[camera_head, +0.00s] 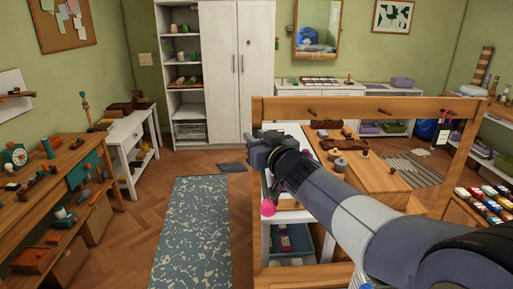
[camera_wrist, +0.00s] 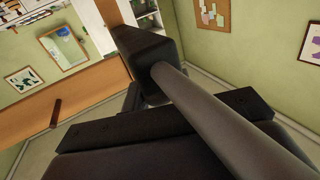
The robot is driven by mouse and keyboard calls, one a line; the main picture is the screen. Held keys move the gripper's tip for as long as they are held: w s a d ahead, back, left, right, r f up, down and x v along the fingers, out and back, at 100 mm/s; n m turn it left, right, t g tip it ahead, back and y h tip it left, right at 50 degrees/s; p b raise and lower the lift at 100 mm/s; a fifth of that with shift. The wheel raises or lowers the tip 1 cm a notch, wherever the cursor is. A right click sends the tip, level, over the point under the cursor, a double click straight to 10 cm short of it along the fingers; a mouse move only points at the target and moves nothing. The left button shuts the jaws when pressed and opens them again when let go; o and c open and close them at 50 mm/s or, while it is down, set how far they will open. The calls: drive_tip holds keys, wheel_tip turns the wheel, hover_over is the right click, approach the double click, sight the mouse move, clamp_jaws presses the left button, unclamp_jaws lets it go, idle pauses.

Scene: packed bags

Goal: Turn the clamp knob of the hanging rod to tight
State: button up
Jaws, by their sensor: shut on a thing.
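My gripper (camera_head: 266,152) is at the end of my arm, by the left end of a wooden frame (camera_head: 378,106) in the head view. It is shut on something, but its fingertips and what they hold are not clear. In the wrist view a dark block (camera_wrist: 146,62) stands close in front of the camera. A smooth grey rod (camera_wrist: 215,115) runs from this block to the lower right. I cannot tell whether these are the clamp and the hanging rod. A pink round thing (camera_head: 267,208) shows below my gripper. No tight marking is readable.
The wooden frame has pegs along its rail and a table top (camera_head: 372,177) behind it. A blue patterned rug (camera_head: 192,230) lies on open floor to the left. A wooden bench (camera_head: 85,160) with small objects stands at far left. A white cabinet (camera_head: 218,75) stands at the back.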

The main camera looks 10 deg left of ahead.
idle(0.6)
drive_tip(key=o, duration=0.9)
drive_tip(key=v, duration=1)
drive_tip(key=shift+s+d, duration=0.15)
drive_tip(key=shift+s, duration=0.25)
drive_tip(key=x, duration=1.1)
drive_tip(key=shift+d, duration=0.15)
drive_tip(key=shift+s+d, duration=0.1)
